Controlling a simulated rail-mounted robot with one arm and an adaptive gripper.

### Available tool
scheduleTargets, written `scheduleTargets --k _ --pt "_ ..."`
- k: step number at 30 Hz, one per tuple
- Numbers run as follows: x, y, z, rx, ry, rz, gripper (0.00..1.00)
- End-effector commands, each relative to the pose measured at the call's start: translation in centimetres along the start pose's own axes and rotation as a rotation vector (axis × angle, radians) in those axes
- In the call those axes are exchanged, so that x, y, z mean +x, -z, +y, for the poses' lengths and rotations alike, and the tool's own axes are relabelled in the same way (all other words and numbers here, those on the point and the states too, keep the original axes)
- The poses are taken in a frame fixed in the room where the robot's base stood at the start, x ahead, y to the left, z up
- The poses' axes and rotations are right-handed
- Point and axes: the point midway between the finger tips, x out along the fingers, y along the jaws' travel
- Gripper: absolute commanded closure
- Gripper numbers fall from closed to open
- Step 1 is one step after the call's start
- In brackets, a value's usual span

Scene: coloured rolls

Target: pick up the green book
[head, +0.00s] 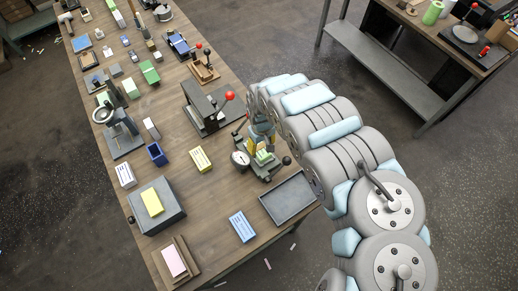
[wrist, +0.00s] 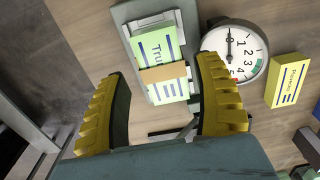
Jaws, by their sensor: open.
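A green book (wrist: 158,52) with dark blue lettering and a tan band lies in a grey holder (wrist: 122,14) in the wrist view. In the head view the green book (head: 264,156) is partly hidden by my gripper (head: 261,138), on a device with a round dial. In the wrist view my gripper (wrist: 163,72) is open, its yellow ridged fingers on either side of the book's lower part, with gaps between. Its height above the book is hard to tell.
A white dial (wrist: 235,53) sits just right of the book. A yellow book (wrist: 288,80) lies farther right. In the head view, an empty grey tray (head: 289,198), a blue-and-white block (head: 242,227) and a red-knobbed press (head: 205,108) are nearby on the table.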

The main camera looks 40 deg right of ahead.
Motion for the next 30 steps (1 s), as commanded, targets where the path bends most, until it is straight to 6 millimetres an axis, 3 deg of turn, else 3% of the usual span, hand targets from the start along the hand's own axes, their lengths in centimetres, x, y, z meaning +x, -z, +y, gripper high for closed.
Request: scheduleTargets --k 21,30 --pt "4.6 0.5 -0.1 0.002 0.003 0.003 0.33" --pt "5.2 0.4 0.0 0.001 0.001 0.001 0.33"
